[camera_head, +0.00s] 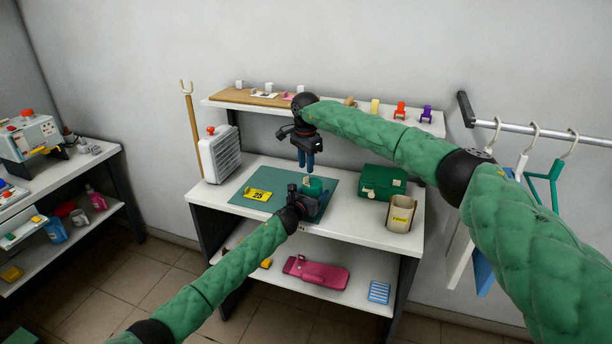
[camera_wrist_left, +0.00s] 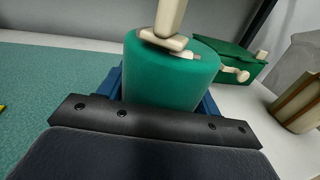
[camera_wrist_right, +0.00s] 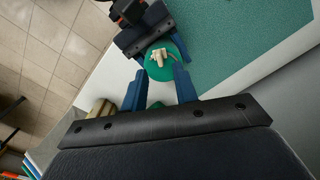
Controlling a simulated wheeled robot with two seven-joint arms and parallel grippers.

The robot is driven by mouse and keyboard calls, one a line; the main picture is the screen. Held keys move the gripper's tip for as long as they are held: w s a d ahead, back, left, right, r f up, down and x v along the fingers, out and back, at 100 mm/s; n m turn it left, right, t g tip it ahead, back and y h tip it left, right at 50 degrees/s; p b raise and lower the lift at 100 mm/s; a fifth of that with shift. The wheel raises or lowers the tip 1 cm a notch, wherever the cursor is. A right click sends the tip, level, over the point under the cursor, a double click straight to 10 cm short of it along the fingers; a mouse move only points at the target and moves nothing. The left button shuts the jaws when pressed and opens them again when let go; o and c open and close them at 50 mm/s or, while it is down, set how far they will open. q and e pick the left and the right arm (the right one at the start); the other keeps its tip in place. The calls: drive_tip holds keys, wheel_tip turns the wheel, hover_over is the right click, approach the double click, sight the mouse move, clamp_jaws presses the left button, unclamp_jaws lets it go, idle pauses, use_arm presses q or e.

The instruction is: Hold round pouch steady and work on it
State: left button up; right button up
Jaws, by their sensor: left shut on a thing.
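The round pouch (camera_head: 314,183) is a green cylinder with a cream piece on top, standing upright on the teal mat (camera_head: 340,205). My left gripper (camera_head: 305,203) is shut around its sides; in the left wrist view the pouch (camera_wrist_left: 165,85) sits between the blue fingers. My right gripper (camera_head: 306,162) points down above the pouch, apart from it. In the right wrist view its fingers (camera_wrist_right: 159,78) are spread and empty, with the green top (camera_wrist_right: 170,72) and cream piece (camera_wrist_right: 158,57) beyond the tips.
A yellow "25" tag (camera_head: 257,194) lies on the mat left of the pouch. A green box (camera_head: 380,182) and a cream bin (camera_head: 401,213) stand to the right. A white heater-like unit (camera_head: 221,155) stands at the left. A shelf (camera_head: 330,112) with small items runs behind.

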sight(306, 181)
drive_tip(key=shift+f, duration=2.4)
clamp_jaws()
